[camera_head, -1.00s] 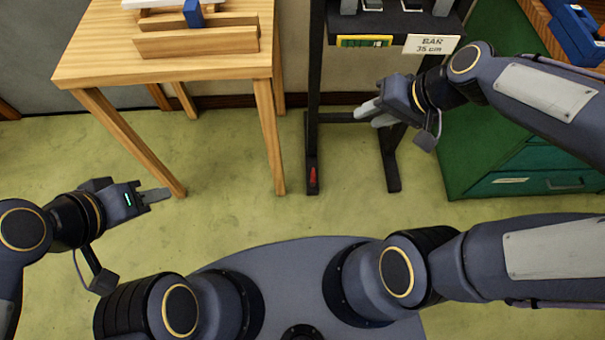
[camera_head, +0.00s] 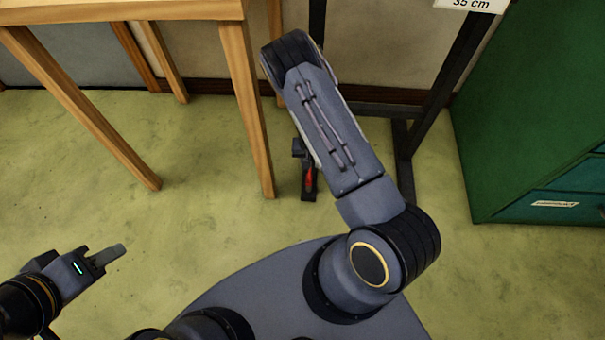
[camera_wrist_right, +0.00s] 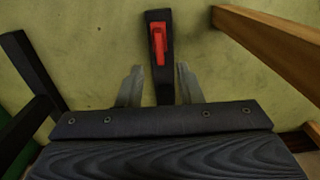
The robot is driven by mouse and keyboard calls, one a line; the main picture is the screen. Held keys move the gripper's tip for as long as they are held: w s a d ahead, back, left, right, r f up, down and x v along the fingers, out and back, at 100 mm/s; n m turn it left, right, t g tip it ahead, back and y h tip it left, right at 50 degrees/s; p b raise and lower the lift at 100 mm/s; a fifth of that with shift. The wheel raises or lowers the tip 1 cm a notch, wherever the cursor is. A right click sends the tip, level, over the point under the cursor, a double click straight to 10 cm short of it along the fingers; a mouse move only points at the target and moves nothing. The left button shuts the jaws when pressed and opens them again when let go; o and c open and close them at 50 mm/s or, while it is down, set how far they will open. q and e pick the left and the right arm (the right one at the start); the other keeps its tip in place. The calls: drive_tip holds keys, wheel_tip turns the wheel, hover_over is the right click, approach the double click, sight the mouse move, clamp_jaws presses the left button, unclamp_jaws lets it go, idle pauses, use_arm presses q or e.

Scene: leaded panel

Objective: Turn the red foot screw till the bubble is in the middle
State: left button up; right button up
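The red foot screw (camera_head: 309,180) shows on the end of the dark stand foot (camera_head: 309,195), low over the floor. In the right wrist view the red screw (camera_wrist_right: 158,45) lies along the dark foot bar, just beyond and between my right fingertips. My right gripper (camera_wrist_right: 158,78) is open, with one finger on each side of the bar and no visible grip on it. In the head view my right forearm hides most of that gripper. My left gripper (camera_head: 112,255) is over the floor at the left, away from the screw; its finger gap is not clear. No bubble is in view.
A wooden table (camera_head: 120,10) stands at the upper left, with one leg (camera_head: 246,110) close to the left of the screw. The dark stand's other leg (camera_head: 445,85) is to the right. A green cabinet (camera_head: 520,110) stands further right. The floor in front is clear.

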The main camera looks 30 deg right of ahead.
sight(309, 173)
wheel_tip(309, 173, down, 8)
drive_tip(key=b, duration=0.2)
drive_tip(key=shift+r+b, duration=0.1)
drive_tip(key=shift+b, duration=0.25)
drive_tip(key=shift+c, duration=0.3)
clamp_jaws()
